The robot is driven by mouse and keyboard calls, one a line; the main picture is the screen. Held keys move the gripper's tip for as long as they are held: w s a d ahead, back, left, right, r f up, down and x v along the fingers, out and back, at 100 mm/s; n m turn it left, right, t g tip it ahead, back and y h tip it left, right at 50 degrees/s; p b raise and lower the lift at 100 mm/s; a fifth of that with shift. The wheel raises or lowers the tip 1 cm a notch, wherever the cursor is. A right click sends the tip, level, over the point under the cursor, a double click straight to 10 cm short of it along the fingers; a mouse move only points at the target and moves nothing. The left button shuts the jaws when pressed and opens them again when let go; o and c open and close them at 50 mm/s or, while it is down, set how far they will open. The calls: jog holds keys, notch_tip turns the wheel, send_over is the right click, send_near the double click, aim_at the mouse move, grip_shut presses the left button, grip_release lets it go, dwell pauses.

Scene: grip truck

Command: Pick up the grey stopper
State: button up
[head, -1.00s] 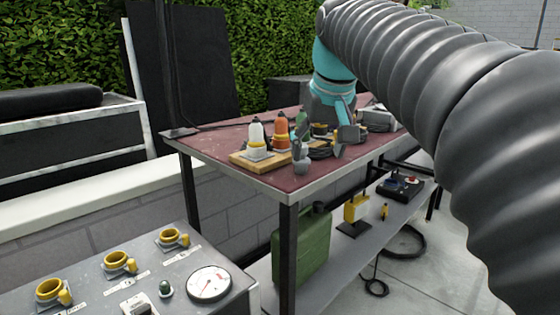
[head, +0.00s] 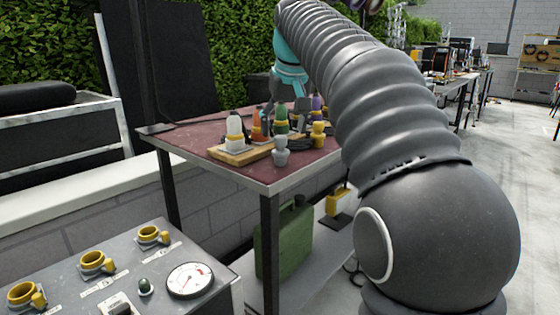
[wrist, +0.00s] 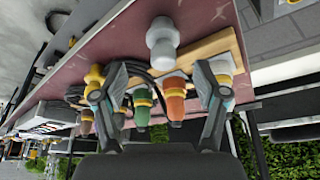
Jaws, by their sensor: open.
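The grey stopper (head: 281,150) stands upright near the front corner of the red tabletop (head: 190,136). It is pale grey with a round knob. In the wrist view the stopper (wrist: 163,48) shows beyond the fingertips, roughly centred between them and apart from both. My gripper (head: 285,108) is open and empty, over the bottles behind the stopper in the head view. In the wrist view my gripper (wrist: 160,78) has its fingers spread, with the green bottle (wrist: 142,104) and orange bottle (wrist: 174,102) appearing between them.
A white bottle (head: 234,128) stands on a wooden board (head: 228,155) left of the stopper. A yellow stopper (head: 318,136) stands to its right. A dark cable coil (wrist: 140,76) lies nearby. The tabletop's left part is clear.

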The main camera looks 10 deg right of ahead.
aim_at(281, 151)
jog(key=shift+s+b+x, duration=0.2)
jog(key=shift+b+x, duration=0.55)
jog(key=shift+x, duration=2.35)
jog(key=shift+a, duration=0.15)
jog(key=c, duration=1.2)
